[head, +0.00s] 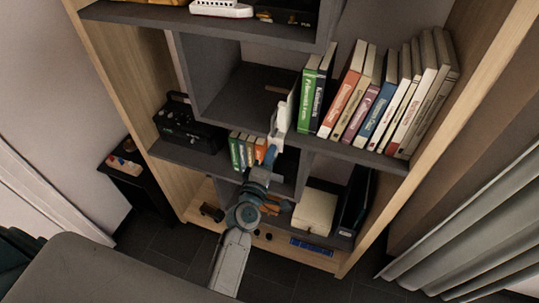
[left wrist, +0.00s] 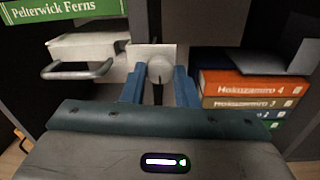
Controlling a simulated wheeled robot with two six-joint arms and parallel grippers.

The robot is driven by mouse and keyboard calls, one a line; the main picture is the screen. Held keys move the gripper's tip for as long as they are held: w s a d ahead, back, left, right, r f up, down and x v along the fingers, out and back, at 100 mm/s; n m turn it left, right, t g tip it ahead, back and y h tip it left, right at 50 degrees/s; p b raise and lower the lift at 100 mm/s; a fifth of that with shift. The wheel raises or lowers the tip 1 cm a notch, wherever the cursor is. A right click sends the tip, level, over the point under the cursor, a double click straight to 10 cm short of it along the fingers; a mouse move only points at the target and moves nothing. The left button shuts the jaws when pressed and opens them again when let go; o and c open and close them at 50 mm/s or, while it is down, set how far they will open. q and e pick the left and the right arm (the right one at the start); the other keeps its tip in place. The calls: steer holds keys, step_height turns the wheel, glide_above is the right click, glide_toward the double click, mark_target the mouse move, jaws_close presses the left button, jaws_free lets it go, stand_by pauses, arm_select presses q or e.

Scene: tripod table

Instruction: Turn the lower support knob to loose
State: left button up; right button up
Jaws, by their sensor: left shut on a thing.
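A pale round knob (left wrist: 160,69) sits between the blue fingers of my left gripper (left wrist: 158,88) in the left wrist view. The fingers are shut on it. A pale plate (left wrist: 137,53) shows right behind the knob. In the head view my left gripper (head: 271,154) reaches up to a narrow whitish fitting (head: 280,118) in front of the shelves. The knob itself is too small or hidden to make out there. I cannot tell from the frames whether it is the lower support knob, or how far it is turned. My right gripper is in neither view.
A grey shelf unit with wooden sides (head: 487,88) surrounds the gripper. Several books (head: 354,92) stand right of it. Orange and green books (left wrist: 250,84) lie close right in the left wrist view, with a metal handle (left wrist: 78,71) at left. A black radio (head: 187,128) stands left.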

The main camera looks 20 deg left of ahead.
arm_select(q)
steer(key=shift+r+n+p, duration=0.1)
steer(key=shift+n+p, duration=0.25)
steer(key=shift+n, duration=1.45)
steer(key=o, duration=0.7)
steer(key=shift+o, duration=1.4)
steer(key=shift+w, duration=0.1)
steer(key=shift+f, duration=0.2)
